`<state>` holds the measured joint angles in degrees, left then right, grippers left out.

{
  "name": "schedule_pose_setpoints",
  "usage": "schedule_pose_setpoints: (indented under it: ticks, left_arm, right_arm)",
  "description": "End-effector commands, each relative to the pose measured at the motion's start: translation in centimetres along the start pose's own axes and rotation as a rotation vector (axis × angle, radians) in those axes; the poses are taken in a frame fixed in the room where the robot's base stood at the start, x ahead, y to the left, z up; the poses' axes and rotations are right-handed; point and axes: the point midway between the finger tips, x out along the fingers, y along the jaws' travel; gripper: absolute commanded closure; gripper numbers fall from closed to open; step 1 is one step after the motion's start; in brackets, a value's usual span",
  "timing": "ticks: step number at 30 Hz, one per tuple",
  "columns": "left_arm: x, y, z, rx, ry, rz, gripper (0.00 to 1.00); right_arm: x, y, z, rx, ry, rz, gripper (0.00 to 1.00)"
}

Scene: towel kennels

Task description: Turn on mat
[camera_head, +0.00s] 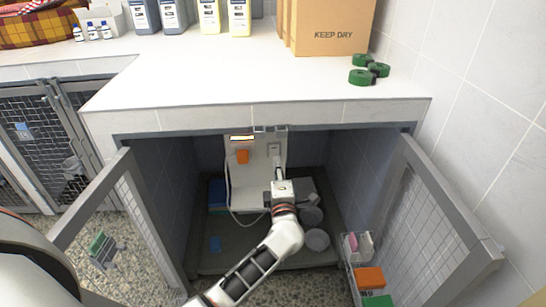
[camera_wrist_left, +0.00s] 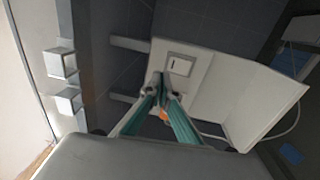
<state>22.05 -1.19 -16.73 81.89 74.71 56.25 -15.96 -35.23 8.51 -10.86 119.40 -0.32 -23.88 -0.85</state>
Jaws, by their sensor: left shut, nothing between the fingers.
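A small wall switch (camera_head: 274,149) sits on a white panel (camera_head: 258,165) at the back of the open kennel. In the left wrist view the switch (camera_wrist_left: 181,65) is a pale plate with a small dark mark, just beyond my fingertips. My left gripper (camera_head: 278,170) reaches into the kennel, just below the switch. Its teal fingers (camera_wrist_left: 160,85) are closed together and empty. Whether the tips touch the panel I cannot tell. An orange item (camera_head: 242,156) is on the panel's left. A white cord (camera_head: 231,203) runs down from there. My right gripper is not in view.
Mesh doors stand open at left (camera_head: 125,220) and right (camera_head: 430,220). The counter (camera_head: 250,85) overhangs the kennel. A carton (camera_head: 335,25) and green rolls (camera_head: 362,76) are on the counter.

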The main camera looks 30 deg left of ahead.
Motion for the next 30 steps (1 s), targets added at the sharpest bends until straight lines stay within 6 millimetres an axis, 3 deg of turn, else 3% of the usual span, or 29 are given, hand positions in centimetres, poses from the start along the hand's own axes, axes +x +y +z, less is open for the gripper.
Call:
schedule_pose_setpoints:
  ticks: [3,10,30]
  left_arm:
    - [-2.4,0.7,0.0,-0.002,0.000,-0.001,1.00]
    - [-4.9,1.1,0.0,0.000,0.000,0.000,1.00]
    - [-5.6,1.3,-0.1,0.017,-0.009,0.009,1.00]
  right_arm:
    - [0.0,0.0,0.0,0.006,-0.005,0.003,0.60]
    - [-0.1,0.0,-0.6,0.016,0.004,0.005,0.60]
    - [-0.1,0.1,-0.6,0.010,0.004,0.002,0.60]
